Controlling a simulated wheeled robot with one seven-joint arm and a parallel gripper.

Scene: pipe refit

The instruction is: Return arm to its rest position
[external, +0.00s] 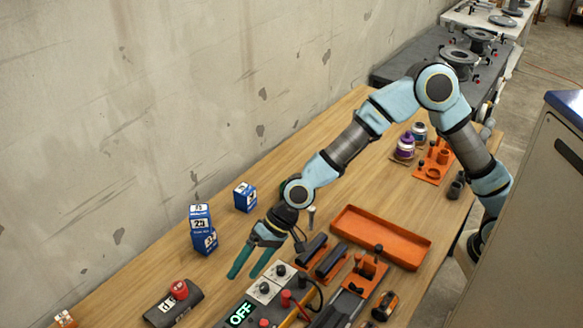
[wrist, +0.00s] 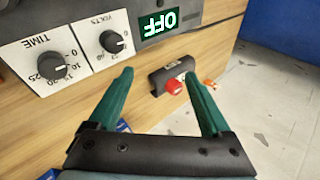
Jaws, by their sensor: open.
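My gripper (external: 254,261) has two green fingers, spread apart with nothing between them. In the external view it hangs over the wooden table, left of the grey control box (external: 262,303) with its dials and a lit OFF display. In the wrist view the gripper (wrist: 160,82) is open. The box (wrist: 80,50) fills the upper left there, with TIME and VOLTS dials. My blue and grey arm reaches from the right across the table, bent high at the elbow.
Blue boxes (external: 203,229) stand left of the gripper. A dark block with a red button (external: 180,289) lies at the front left. An orange tray (external: 382,236) and dark tools (external: 330,262) are to the right. A concrete wall (external: 150,100) runs behind the table.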

